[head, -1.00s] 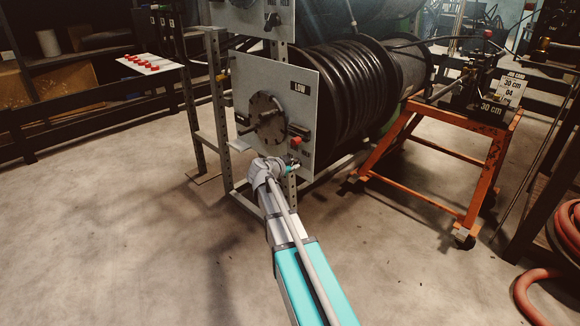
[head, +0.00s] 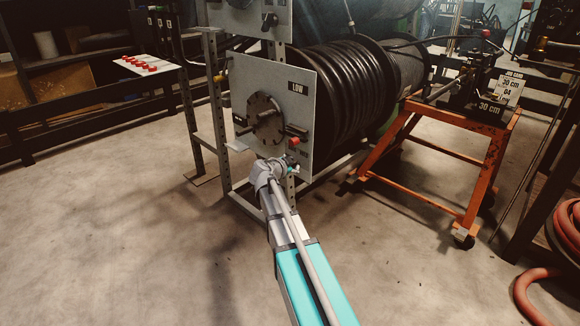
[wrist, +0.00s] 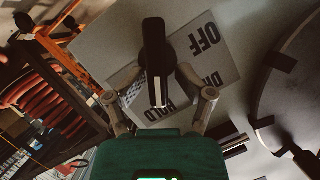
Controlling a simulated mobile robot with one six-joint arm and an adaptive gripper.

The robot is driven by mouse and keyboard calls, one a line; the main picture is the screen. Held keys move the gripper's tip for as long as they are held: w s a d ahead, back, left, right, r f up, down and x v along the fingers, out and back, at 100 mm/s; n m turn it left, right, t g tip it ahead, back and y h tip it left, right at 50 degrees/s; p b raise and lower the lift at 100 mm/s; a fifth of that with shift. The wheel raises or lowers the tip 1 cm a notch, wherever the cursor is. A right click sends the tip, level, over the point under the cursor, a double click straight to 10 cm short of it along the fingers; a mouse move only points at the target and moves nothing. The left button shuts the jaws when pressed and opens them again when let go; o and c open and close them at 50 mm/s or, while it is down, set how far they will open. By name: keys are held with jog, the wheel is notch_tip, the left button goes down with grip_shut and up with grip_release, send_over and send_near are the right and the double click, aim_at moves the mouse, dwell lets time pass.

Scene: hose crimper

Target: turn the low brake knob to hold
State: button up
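The low brake knob (wrist: 154,50) is a black bar on a label plate (wrist: 222,62) lettered OFF and HOLD, with a middle word partly covered. A pale stripe marks the knob's lower end in the wrist view, beside the HOLD lettering. My gripper (wrist: 158,72) is at the knob, one finger on each side, slanting inward towards it. The fingertips are hard to make out against the black knob, so I cannot tell whether they touch it. In the head view my gripper (head: 288,166) is at the lower right corner of the panel (head: 240,85) marked LOW and largely hides the knob.
A red button (head: 294,141) and a black handle (head: 297,130) stick out just above my gripper. The round hub (head: 265,112) is to their left. A hose reel (head: 345,95) is behind the panel. An orange cart (head: 480,150) stands right. The floor in front is clear.

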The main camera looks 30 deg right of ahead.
jog(key=shift+s+a, duration=0.15)
jog(key=shift+s, duration=0.05)
dwell(0.5)
jog(key=shift+s+a+r+n+g+p, duration=0.3)
jog(key=shift+s+r+n+p, duration=0.25)
jog(key=shift+r+p, duration=0.3)
jog(key=s+a+n+g+y+p, duration=0.7)
jog(key=s+a+n+y+p, duration=0.8)
jog(key=s+a, duration=0.9)
notch_tip(320, 180, up, 37)
jog(key=n+h+p, duration=0.2)
jog(key=h+p, duration=0.1)
jog(key=p, duration=3.2)
jog(key=shift+d+r, duration=0.2)
jog(key=shift+d, duration=0.1)
